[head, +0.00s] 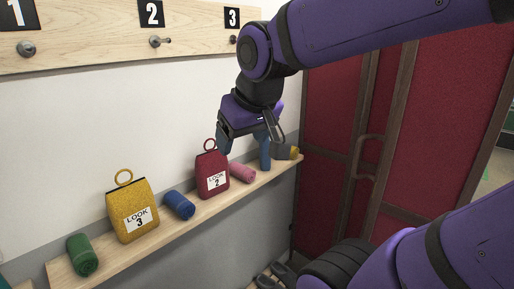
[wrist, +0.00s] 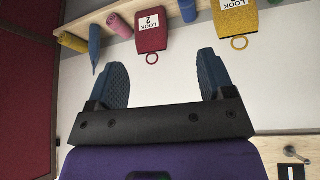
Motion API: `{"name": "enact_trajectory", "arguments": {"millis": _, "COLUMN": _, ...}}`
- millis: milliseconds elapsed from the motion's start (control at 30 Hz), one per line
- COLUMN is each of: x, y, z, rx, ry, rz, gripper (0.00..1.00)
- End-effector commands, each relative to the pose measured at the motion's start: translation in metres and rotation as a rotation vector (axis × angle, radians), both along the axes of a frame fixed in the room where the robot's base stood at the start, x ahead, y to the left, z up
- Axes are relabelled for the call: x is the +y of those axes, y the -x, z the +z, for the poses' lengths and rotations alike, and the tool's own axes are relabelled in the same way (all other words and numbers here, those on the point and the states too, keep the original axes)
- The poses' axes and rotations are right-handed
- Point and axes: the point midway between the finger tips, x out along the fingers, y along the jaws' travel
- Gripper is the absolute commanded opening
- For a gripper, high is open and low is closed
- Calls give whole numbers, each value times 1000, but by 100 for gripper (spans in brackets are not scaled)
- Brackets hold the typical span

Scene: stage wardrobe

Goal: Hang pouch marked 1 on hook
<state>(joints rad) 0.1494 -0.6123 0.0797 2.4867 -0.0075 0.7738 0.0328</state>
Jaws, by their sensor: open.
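No pouch marked 1 can be made out in either view. A red pouch marked LOOK 2 (head: 212,172) and a yellow pouch marked LOOK 3 (head: 132,212) stand on the wall shelf, each with a ring on top. A board above carries hooks under number cards; the hook under card 1 (head: 27,47) is bare, as are the hook under 2 (head: 158,41) and the one under 3 (head: 234,39). My gripper (head: 250,145) is open and empty, above the shelf's right part. In the wrist view its fingers (wrist: 160,62) have nothing between them; the red pouch (wrist: 151,32) lies beyond.
The shelf (head: 105,243) also holds a green roll (head: 83,256), a blue roll (head: 179,205), a pink roll (head: 242,173) and an upright blue pointed item (head: 265,153). A red panelled door (head: 335,105) stands right.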

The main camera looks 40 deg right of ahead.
Motion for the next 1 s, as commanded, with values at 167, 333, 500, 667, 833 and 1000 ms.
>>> {"name": "enact_trajectory", "arguments": {"millis": 167, "x": 14, "y": 39, "z": -1, "rx": 23, "ry": -31, "rz": 85, "gripper": 75}}
{"name": "enact_trajectory", "arguments": {"millis": 333, "x": 17, "y": 51, "z": -3, "rx": 36, "ry": -42, "rz": 111, "gripper": 75}}
{"name": "enact_trajectory", "arguments": {"millis": 500, "x": 16, "y": 51, "z": -3, "rx": 37, "ry": -42, "rz": 110, "gripper": 75}}
{"name": "enact_trajectory", "arguments": {"millis": 667, "x": 16, "y": 50, "z": -3, "rx": 36, "ry": -42, "rz": 111, "gripper": 78}}
{"name": "enact_trajectory", "arguments": {"millis": 833, "x": 15, "y": 39, "z": -3, "rx": 25, "ry": -46, "rz": 100, "gripper": 78}}
{"name": "enact_trajectory", "arguments": {"millis": 1000, "x": 5, "y": -8, "z": -5, "rx": -32, "ry": -61, "rz": 57, "gripper": 78}}
